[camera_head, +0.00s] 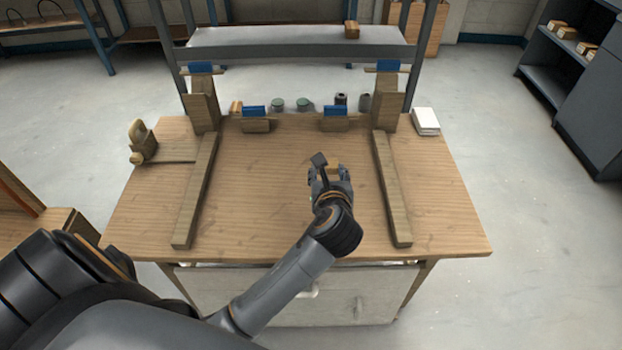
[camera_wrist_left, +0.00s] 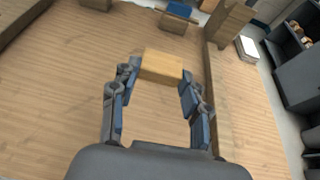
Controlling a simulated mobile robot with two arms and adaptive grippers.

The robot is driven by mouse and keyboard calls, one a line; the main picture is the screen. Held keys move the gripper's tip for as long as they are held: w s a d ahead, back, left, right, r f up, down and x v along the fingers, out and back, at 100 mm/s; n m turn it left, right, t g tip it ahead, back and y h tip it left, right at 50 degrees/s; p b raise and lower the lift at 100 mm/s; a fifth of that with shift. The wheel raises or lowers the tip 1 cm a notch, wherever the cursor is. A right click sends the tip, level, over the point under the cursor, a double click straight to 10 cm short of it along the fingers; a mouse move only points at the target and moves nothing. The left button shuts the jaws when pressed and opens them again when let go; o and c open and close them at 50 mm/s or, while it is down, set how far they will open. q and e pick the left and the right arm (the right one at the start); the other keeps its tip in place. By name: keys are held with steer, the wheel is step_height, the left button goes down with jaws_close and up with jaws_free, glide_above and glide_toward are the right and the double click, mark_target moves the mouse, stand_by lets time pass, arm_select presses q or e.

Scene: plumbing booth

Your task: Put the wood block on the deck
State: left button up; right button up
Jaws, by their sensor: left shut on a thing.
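My left gripper (camera_head: 331,172) is over the middle of the wooden bench top (camera_head: 265,190), between the two long wooden rails. In the left wrist view its blue-grey fingers (camera_wrist_left: 158,80) are shut on a light wood block (camera_wrist_left: 162,64), held at the fingertips. In the head view the fingers mostly hide the block. I cannot tell whether the block touches the bench top. No surface is marked as the deck; a raised grey shelf (camera_head: 270,37) stands behind the bench, with a small wood block (camera_head: 351,29) on it. My right gripper is not in view.
Wooden rails (camera_head: 197,195) and (camera_head: 391,190) run along the bench's sides. Blue-topped wooden supports (camera_head: 255,124) and (camera_head: 335,123) stand at its back, near small cans (camera_head: 304,104). White books (camera_head: 425,121) lie at the back right corner.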

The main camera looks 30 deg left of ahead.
arm_select(q)
steer(key=w+a+f, duration=0.1)
steer(key=f, duration=0.1)
steer(key=w+a+f, duration=0.3)
steer(key=a+f, duration=0.1)
steer(key=shift+w+a+b, duration=0.15)
steer(key=shift+w+b, duration=0.05)
steer(key=shift+b, duration=0.2)
steer(key=shift+w+a+f, duration=0.1)
steer(key=shift+a+f, duration=0.05)
steer(key=shift+f, duration=0.1)
steer(key=f, duration=0.3)
steer(key=shift+w+a+f+b, duration=0.15)
steer(key=shift+w+a+b, duration=0.1)
steer(key=shift+a+b, duration=0.1)
steer(key=shift+f, duration=0.25)
steer(key=shift+d, duration=0.1)
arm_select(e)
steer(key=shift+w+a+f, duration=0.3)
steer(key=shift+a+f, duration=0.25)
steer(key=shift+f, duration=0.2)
arm_select(q)
steer(key=shift+f, duration=0.1)
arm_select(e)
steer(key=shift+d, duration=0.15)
arm_select(q)
steer(key=shift+f, duration=0.55)
steer(key=o, duration=0.8)
